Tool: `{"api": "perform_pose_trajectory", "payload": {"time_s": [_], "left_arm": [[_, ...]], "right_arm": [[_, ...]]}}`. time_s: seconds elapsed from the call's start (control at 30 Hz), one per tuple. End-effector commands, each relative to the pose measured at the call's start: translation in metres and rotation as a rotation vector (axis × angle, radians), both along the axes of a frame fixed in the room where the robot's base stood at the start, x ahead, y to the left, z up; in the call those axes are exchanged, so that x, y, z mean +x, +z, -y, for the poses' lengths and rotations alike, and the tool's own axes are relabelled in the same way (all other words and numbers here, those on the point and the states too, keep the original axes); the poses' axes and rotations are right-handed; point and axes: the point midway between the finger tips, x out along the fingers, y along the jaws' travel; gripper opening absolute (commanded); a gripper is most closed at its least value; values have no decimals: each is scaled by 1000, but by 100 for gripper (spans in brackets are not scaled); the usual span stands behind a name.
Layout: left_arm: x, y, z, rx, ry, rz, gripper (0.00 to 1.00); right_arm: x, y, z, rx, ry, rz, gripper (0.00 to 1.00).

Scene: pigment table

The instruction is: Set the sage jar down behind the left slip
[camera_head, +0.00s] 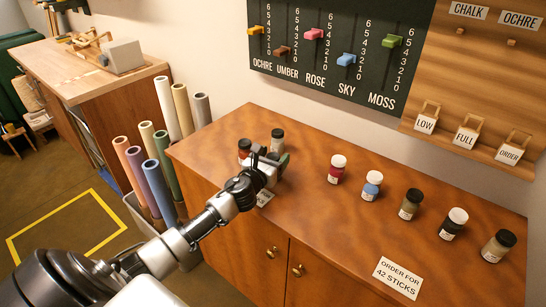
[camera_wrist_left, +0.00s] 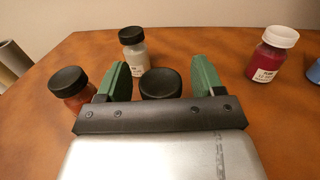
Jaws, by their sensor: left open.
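My left gripper (camera_head: 270,157) is open above the left part of the table. In the left wrist view its green fingers (camera_wrist_left: 160,76) stand on either side of a jar with a black lid (camera_wrist_left: 161,84). This jar's body is hidden, so its colour and any contact with the fingers cannot be told. A pale greyish jar with a black lid (camera_head: 277,141) stands just beyond the gripper; it also shows in the left wrist view (camera_wrist_left: 134,55). A white slip (camera_head: 264,198) lies near the front edge, partly covered by my gripper. I cannot tell which jar is sage.
A red-brown jar (camera_head: 244,147) stands close to the left of my gripper. An order card (camera_head: 398,278) lies at the front right. The table (camera_head: 310,215) is clear between gripper and card.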

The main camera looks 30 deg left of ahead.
Motion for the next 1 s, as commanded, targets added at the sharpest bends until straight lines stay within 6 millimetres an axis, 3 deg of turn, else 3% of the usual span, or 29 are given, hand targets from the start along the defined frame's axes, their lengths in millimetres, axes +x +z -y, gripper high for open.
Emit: {"api": "perform_pose_trajectory", "payload": {"time_s": [0.23, 0.7, 1.0], "left_arm": [[-5, 3, 0, 1, 0, -2, 68], [-94, 2, 8, 0, -2, -2, 68], [-119, 3, 9, 0, 0, 0, 68]], "right_arm": [[0, 3, 1, -2, 0, 0, 43], [0, -5, 1, -2, -1, -1, 43], [-1, -7, 1, -1, -2, -2, 43]]}}
